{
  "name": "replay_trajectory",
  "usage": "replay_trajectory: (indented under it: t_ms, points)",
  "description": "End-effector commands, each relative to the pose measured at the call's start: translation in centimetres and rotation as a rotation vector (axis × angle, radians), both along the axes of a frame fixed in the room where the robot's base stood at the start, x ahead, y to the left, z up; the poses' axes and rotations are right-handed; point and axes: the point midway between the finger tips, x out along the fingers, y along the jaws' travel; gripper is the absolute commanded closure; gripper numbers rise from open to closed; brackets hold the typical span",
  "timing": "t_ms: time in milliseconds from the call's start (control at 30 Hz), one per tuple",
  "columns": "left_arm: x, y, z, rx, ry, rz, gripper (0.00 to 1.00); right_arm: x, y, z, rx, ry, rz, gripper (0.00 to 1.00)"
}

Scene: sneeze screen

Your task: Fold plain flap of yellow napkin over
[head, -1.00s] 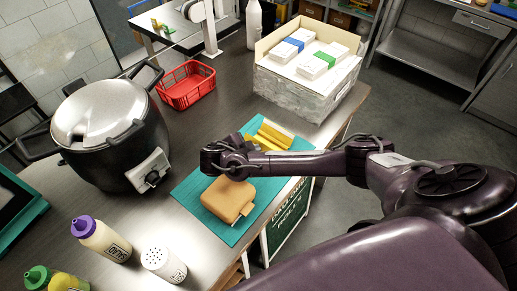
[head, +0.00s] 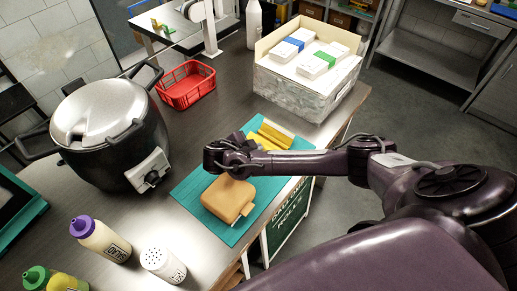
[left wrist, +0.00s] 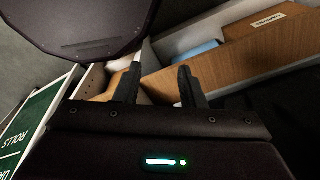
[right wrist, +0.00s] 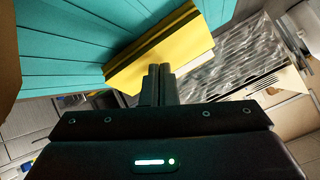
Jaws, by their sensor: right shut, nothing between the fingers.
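The yellow napkin (head: 268,134) lies on the far part of the teal mat (head: 236,233), partly covered by my right arm in the head view. In the right wrist view the napkin (right wrist: 165,52) shows as a yellow strip with dark bands beyond the fingertips. My right gripper (right wrist: 160,72) is shut and empty, its fingers at the napkin's near edge in that view; I cannot tell whether they touch it. My left gripper (left wrist: 158,82) has its fingers apart, with nothing between them, away from the mat. The left gripper is not seen in the head view.
A tan block-like object (head: 228,198) lies on the mat's near part. A black cooker (head: 105,130), red basket (head: 187,84), white shaker (head: 162,264), squeeze bottle (head: 100,238) and box of packs (head: 305,85) stand around. The counter between cooker and mat is clear.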

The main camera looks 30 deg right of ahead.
Motion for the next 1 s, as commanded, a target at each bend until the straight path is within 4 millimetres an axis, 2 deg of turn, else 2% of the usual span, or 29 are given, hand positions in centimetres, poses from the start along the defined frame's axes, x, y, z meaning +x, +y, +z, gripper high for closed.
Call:
replay_trajectory:
  t_ms: [467,1000]
  points:
    - [0.0,0.0,0.1,0.0,0.0,0.0,0.64,0.0,0.2,0.1,0.001,0.0,0.0,1.0]
    - [0.0,-0.1,1.4,-0.001,0.0,-0.001,0.64,-1.1,3.4,1.6,0.002,-0.001,0.002,1.0]
